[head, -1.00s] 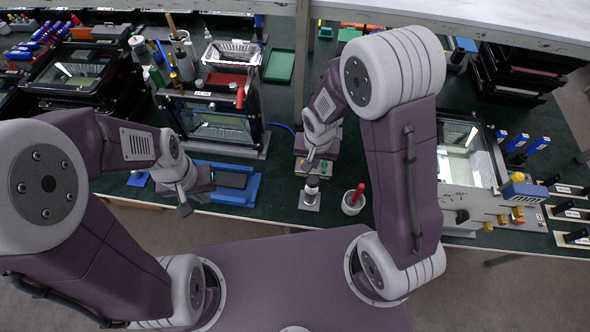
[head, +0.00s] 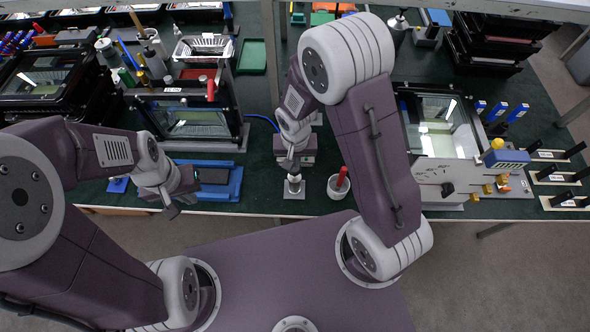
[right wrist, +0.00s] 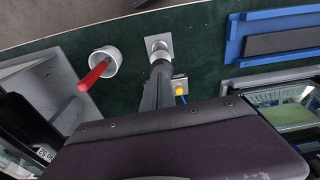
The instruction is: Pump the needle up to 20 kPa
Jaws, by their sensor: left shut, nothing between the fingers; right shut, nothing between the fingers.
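The small pump (head: 293,186), with a pale round body on a square grey plate, stands near the bench's front edge. It also shows in the right wrist view (right wrist: 159,46). My right gripper (head: 293,171) is shut and empty, pointing down at the top of the pump. Its dark fingers (right wrist: 159,75) overlap the pump in the right wrist view; I cannot tell whether they touch it. My left gripper (head: 173,211) is shut and empty, in front of the bench's edge at the left. I cannot make out a gauge needle or its reading.
A white cup (head: 333,188) with a red handle stands just right of the pump. A blue tray (head: 231,188) lies to the left. A yellow button (right wrist: 181,89) sits beside the fingers, with a blue hose. A floodlight housing (head: 445,125) stands at the right.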

